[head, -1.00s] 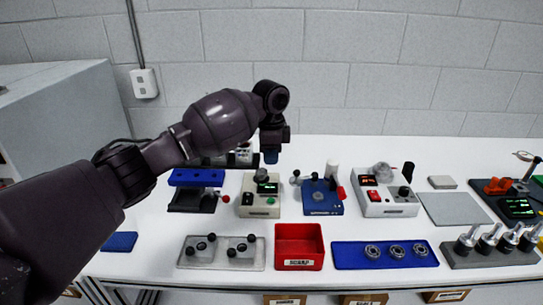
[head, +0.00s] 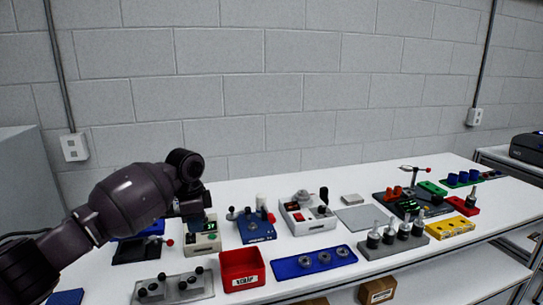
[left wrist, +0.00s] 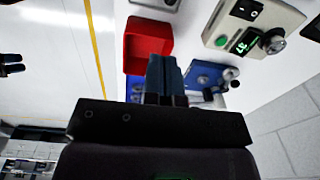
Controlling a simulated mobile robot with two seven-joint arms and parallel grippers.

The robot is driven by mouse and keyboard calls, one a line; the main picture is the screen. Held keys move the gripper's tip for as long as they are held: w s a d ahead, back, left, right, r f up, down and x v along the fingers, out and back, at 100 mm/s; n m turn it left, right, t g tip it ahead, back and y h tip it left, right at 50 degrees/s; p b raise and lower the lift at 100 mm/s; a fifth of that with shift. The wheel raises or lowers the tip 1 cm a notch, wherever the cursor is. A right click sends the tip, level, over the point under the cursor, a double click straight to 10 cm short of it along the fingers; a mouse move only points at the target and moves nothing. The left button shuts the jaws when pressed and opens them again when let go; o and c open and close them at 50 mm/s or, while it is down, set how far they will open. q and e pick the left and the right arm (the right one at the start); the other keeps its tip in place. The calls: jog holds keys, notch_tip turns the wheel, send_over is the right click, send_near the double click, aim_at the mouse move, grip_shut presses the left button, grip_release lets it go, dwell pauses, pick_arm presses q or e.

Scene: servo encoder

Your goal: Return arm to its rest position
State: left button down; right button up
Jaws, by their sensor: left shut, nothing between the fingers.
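My left arm comes in from the left in the head view, over the left part of the bench. Its gripper (head: 192,205) hangs down in front of the beige tester (head: 202,238), and its fingertips are hard to make out there. In the left wrist view the two blue fingers (left wrist: 165,76) are together with nothing between them. They overlap the edge of the red scrap bin (left wrist: 147,40) in that picture. A dark pronged shape (left wrist: 11,65) at the left edge of the wrist view looks like my right gripper; its jaw state is unclear.
The red scrap bin (head: 241,268), a grey tray with black knobs (head: 174,287) and a blue bearing tray (head: 314,262) line the bench front. The blue fixture (head: 257,228) and white device (head: 307,214) stand behind. A grey pad (head: 360,219) is bare.

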pick_arm(q)
jog(key=w+d+r+n+t+h, duration=0.35)
jog(key=w+d+r+t, duration=0.2)
jog(key=d+t, duration=0.4)
jog(key=s+a+f+n+y, duration=0.1)
jog(key=s+a+f+n, duration=0.2)
jog(key=s+a+f, duration=0.3)
jog(key=s+a+f+n+t+y, duration=0.1)
jog(key=s+a+f+n, duration=0.2)
jog(key=s+f, duration=1.3)
jog(key=s+a+f+n+y, duration=0.2)
jog(key=s+a+f, duration=0.6)
jog(key=s, duration=1.1)
jog(key=shift+s+a+f+n, duration=0.35)
jog(key=shift+f+n, duration=0.5)
jog(key=shift+f, duration=1.15)
pick_arm(e)
jog(key=shift+w+r, duration=0.15)
jog(key=shift+w, duration=0.45)
pick_arm(q)
jog(key=shift+t, duration=0.25)
pick_arm(e)
jog(key=shift+s, duration=0.15)
